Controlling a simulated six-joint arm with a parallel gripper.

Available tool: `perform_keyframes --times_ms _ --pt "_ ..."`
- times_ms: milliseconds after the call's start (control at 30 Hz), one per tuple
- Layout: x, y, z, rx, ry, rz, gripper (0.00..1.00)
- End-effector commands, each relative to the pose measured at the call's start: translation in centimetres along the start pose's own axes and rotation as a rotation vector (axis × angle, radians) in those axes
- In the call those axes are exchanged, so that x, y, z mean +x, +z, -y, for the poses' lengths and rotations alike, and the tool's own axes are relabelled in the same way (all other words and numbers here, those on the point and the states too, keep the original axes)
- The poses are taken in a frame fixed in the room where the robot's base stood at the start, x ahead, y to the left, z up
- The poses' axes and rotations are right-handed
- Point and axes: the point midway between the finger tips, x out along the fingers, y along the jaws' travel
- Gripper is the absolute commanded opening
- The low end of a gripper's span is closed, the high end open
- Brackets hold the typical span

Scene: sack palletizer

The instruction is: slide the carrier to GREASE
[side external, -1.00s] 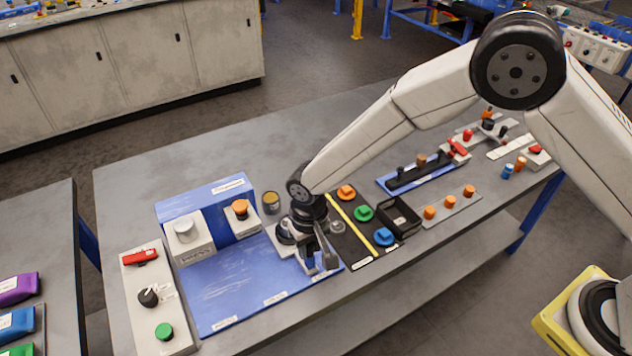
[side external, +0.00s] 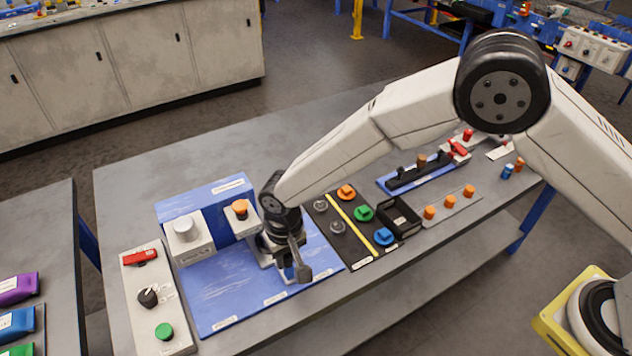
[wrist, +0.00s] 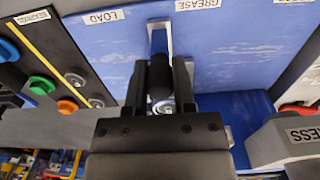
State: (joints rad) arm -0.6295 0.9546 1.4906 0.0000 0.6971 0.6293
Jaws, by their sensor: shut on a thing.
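My gripper (side external: 290,258) is shut on the dark upright knob (wrist: 158,82) of the carrier, one finger on each side of it. The carrier's light metal arm (wrist: 159,38) shows beyond the knob in the wrist view. Grey metal of the carrier (side external: 264,252) shows beside my gripper in the side view. The carrier is on the blue plate (side external: 225,295). In the wrist view it lies between the LOAD label (wrist: 103,17) and the GREASE label (wrist: 211,4), about midway. My gripper hides much of the carrier.
A box with an orange cap (side external: 240,212) stands close behind my gripper. A grey box with a silver cap (side external: 188,235) is further left. A black panel with coloured knobs (side external: 350,243) lies right of the plate. The plate's left front part is clear.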

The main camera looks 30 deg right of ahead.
Motion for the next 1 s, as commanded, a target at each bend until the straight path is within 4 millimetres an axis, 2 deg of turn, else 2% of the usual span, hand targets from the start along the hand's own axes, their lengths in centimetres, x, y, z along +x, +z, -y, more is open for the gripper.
perform_keyframes --times_ms 700,1000 --pt "-0.1 -0.1 3.7 -0.001 -0.003 -0.005 0.0" --pt "-0.2 -0.1 4.6 0.0 -0.003 -0.005 0.0"
